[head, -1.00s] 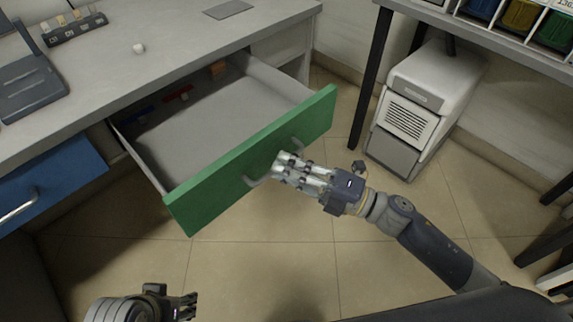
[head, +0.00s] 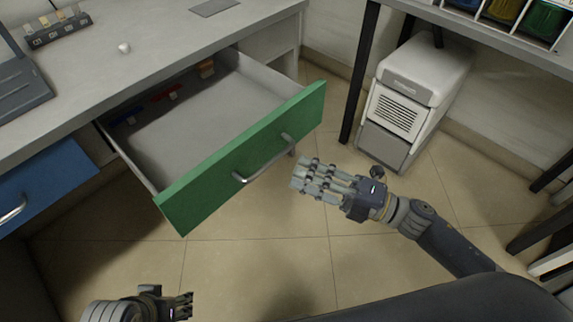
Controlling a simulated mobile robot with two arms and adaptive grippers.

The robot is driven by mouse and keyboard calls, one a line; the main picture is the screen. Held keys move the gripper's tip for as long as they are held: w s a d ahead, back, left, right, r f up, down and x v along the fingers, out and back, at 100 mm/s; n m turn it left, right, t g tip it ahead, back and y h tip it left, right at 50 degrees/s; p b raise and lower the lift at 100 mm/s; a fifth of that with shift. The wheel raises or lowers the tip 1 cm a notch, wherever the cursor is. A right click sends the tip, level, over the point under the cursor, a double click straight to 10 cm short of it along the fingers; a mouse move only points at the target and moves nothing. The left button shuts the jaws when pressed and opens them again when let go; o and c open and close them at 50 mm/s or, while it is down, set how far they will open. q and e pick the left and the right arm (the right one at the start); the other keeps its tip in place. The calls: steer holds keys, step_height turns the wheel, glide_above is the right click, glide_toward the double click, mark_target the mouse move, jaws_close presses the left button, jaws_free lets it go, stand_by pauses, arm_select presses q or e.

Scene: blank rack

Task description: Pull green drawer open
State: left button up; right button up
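The green drawer (head: 218,178) stands pulled out from under the grey counter, its inside showing from above. Its silver bar handle (head: 262,163) is in full view on the green front, with nothing on it. My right gripper (head: 304,178) is to the right of the handle, apart from it. Its fingers are stretched out toward the drawer and hold nothing. My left gripper (head: 188,306) is low at the bottom edge, far from the drawer; only part of it shows, so its opening is unclear.
A blue drawer (head: 48,180) is shut at the left. Several small items, such as a red one (head: 167,93), lie at the drawer's back. A white and grey machine (head: 412,100) stands on the floor at the right, near a black table leg (head: 359,80). The tiled floor in front is clear.

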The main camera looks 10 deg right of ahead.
steer(key=v, duration=0.5)
steer(key=shift+s+d, duration=0.2)
steer(key=shift+d, duration=0.1)
steer(key=shift+w, duration=0.1)
